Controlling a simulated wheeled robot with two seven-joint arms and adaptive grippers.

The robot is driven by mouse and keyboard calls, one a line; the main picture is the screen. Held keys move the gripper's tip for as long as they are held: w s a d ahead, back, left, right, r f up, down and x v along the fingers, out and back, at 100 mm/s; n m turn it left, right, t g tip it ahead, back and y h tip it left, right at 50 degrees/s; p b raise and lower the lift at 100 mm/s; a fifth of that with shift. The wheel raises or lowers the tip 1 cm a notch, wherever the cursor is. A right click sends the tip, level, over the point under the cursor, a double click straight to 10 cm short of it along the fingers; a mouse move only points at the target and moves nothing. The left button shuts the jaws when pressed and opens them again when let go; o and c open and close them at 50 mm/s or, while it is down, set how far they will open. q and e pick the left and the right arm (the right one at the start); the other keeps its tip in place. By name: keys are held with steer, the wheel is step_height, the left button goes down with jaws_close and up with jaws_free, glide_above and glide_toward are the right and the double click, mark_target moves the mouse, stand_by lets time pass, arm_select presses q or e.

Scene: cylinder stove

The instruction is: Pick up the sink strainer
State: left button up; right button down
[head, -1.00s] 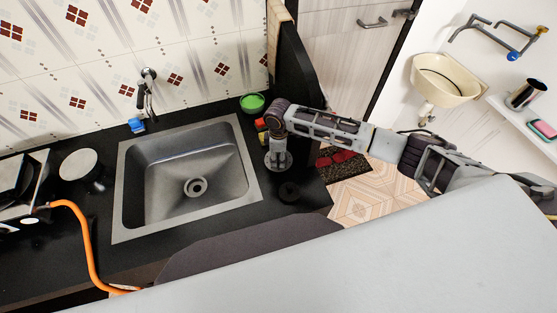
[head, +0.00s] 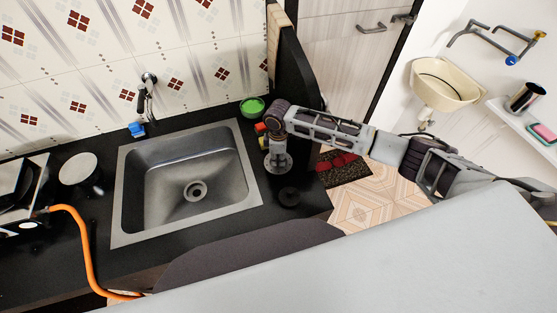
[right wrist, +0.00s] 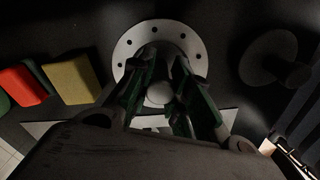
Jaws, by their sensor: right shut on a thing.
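The sink strainer (right wrist: 128,48) is a round pale metal disc with small holes and a central knob. In the right wrist view my right gripper (right wrist: 163,98) is shut on the knob, with a finger on each side of it. In the head view the strainer (head: 278,166) shows under my right gripper (head: 277,150), over the black counter just right of the sink. I cannot tell whether it touches the counter. My left gripper is not in view.
The grey sink (head: 190,214) lies left of the strainer, its basin empty. A black round stopper (head: 289,197) is on the counter close by. A green bowl (head: 252,106) stands behind. Red and yellow sponges (right wrist: 72,80) lie beside the strainer. An orange hose (head: 83,245) runs at left.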

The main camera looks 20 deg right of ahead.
step_height(320, 180, up, 17)
steer(key=b, duration=0.1)
steer(key=shift+f, duration=0.15)
steer(key=shift+f, duration=0.1)
stand_by(0.7)
